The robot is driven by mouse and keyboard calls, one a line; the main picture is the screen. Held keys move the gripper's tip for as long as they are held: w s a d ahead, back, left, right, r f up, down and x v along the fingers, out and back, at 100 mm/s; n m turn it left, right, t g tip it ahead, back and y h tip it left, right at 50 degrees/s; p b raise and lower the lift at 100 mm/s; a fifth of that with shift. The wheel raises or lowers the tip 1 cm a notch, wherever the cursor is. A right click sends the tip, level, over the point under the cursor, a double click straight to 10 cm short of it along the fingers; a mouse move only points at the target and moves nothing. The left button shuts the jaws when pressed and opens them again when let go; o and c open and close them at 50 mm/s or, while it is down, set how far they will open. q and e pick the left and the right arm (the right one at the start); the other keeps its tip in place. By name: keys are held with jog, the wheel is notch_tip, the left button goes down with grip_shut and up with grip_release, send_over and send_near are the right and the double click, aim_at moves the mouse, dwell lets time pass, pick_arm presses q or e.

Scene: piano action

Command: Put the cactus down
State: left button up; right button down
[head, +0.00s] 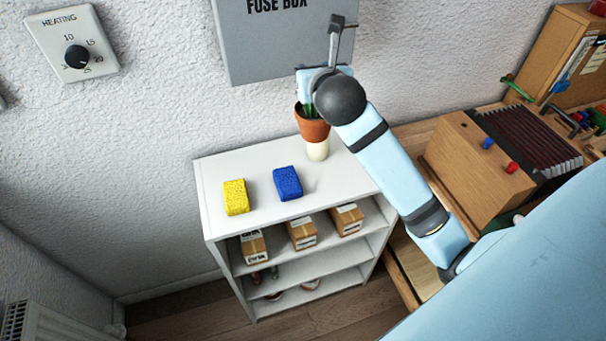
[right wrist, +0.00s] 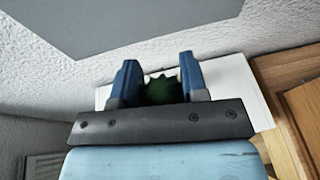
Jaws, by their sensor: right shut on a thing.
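The cactus shows as a green top (right wrist: 162,90) between the two blue fingers of my right gripper (right wrist: 158,72) in the right wrist view. In the head view its terracotta pot (head: 312,127) hangs upright or slightly tilted over the back right of the white shelf unit's top (head: 245,167). My right gripper is shut on the cactus, and its wrist hides most of the plant in the head view. A cream rounded object (head: 317,151) stands directly below the pot in the picture; I cannot tell whether they touch. My left gripper is not in view.
A yellow sponge-like block (head: 236,197) and a blue one (head: 287,183) lie on the shelf top. The front right of the top is bare. A grey fuse box (head: 270,45) is on the wall behind. A wooden box (head: 475,165) stands to the right.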

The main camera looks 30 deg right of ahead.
jog(key=shift+d+r+m+h+b, duration=0.15)
jog(key=shift+d+r+h+b, duration=0.1)
jog(key=shift+d, duration=0.25)
jog(key=shift+d+r+m+h+b, duration=0.15)
jog(key=shift+d+r, duration=0.1)
jog(key=shift+d, duration=0.45)
notch_tip(320, 180, down, 15)
jog(key=shift+d+b, duration=0.1)
jog(key=shift+b, duration=0.75)
notch_tip(320, 180, down, 4)
jog(key=shift+f, duration=0.25)
jog(key=c, duration=0.6)
grip_release()
jog(key=shift+f, duration=0.15)
jog(key=shift+c, duration=0.2)
